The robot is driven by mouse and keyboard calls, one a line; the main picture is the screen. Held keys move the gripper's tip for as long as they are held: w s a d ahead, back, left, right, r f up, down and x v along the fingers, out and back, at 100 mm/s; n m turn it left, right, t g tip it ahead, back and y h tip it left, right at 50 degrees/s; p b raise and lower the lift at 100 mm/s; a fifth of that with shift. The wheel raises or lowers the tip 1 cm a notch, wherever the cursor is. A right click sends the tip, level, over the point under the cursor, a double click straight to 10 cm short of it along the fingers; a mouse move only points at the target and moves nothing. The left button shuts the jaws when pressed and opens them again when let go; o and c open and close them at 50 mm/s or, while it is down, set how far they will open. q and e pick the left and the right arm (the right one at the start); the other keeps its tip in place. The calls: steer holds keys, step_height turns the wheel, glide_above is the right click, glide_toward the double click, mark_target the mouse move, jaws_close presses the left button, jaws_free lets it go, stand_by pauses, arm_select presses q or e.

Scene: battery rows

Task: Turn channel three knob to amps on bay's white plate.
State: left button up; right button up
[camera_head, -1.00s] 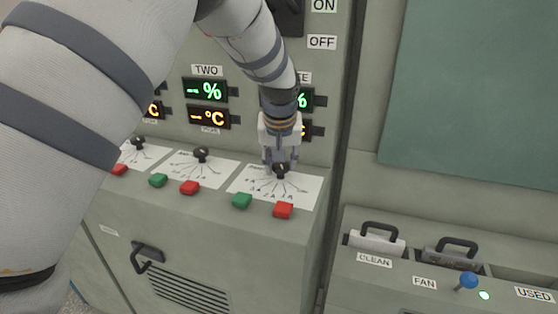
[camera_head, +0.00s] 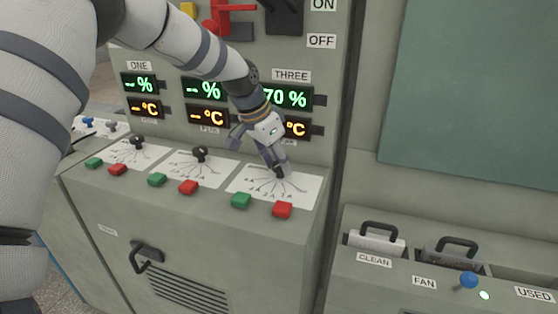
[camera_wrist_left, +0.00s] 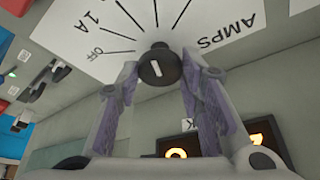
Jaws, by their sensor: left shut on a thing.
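The channel three white plate (camera_head: 300,188) lies on the sloped panel below the THREE display, with lines fanning out from its black knob. In the left wrist view the plate (camera_wrist_left: 205,25) shows OFF, 1A and AMPS labels. I cannot tell which label the mark points at. My right gripper is not in view.
The channel two knob (camera_head: 201,154) and channel one knob (camera_head: 137,142) stand to the left. A green button (camera_head: 241,201) and a red button (camera_head: 283,210) are just in front of the plate. The THREE display (camera_head: 286,97) reads 70 %. Handled bins stand at right.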

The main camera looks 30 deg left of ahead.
arm_select(q)
steer(key=shift+m+h, duration=0.3)
steer(key=shift+m, duration=0.8)
steer(key=o, duration=1.1)
steer(key=shift+o, duration=0.2)
steer(key=v, duration=1.2)
steer(key=shift+w, duration=0.25)
steer(key=shift+a, duration=0.15)
